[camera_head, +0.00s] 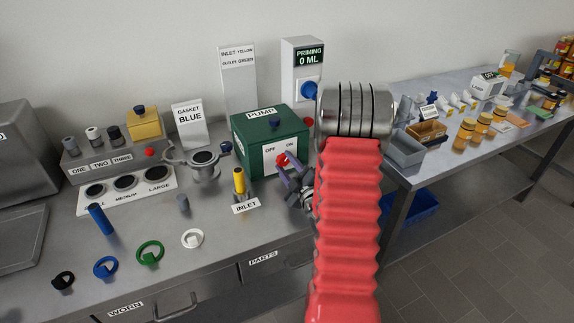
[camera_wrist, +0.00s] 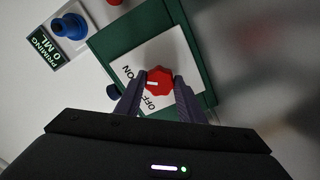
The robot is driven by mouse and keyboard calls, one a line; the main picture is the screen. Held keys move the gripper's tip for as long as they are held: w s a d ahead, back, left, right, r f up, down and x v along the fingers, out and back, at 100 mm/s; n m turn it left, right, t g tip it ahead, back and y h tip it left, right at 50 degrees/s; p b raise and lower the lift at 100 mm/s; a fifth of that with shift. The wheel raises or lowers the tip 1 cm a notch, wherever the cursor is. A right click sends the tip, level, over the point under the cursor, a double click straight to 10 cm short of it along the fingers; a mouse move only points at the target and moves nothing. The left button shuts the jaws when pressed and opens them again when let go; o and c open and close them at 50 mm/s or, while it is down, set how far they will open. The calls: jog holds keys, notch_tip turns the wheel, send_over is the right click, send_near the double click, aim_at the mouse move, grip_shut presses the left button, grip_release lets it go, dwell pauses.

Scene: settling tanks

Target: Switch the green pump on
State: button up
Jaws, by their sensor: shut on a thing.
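The green pump (camera_head: 246,139) is a box on the bench against the wall, with a white OFF/ON plate (camera_head: 270,166) on its front. Its red knob (camera_head: 281,159) sits on that plate. My gripper (camera_head: 289,168) reaches it from the right and is shut on the knob. In the wrist view the red knob (camera_wrist: 161,77) is between the two fingers of my gripper (camera_wrist: 158,90). A short pale mark shows on the knob's left side there, near the ON and OFF words. I cannot tell exactly which word it points at.
A yellow-handled inlet valve (camera_head: 239,181) stands just left of my gripper. The priming unit (camera_head: 302,65) with a blue knob reads 0 ML behind the pump. Metal fittings (camera_head: 205,166) and several rings, such as a green one (camera_head: 150,252), lie left. A second table (camera_head: 408,179) stands right.

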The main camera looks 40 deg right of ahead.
jog(key=o, duration=0.6)
jog(key=shift+s+a+f, duration=0.1)
jog(key=shift+f, duration=0.2)
jog(key=o, duration=0.4)
jog(key=shift+r, duration=0.2)
jog(key=shift+o, duration=0.2)
jog(key=v, duration=1.3)
jog(key=shift+s, duration=0.35)
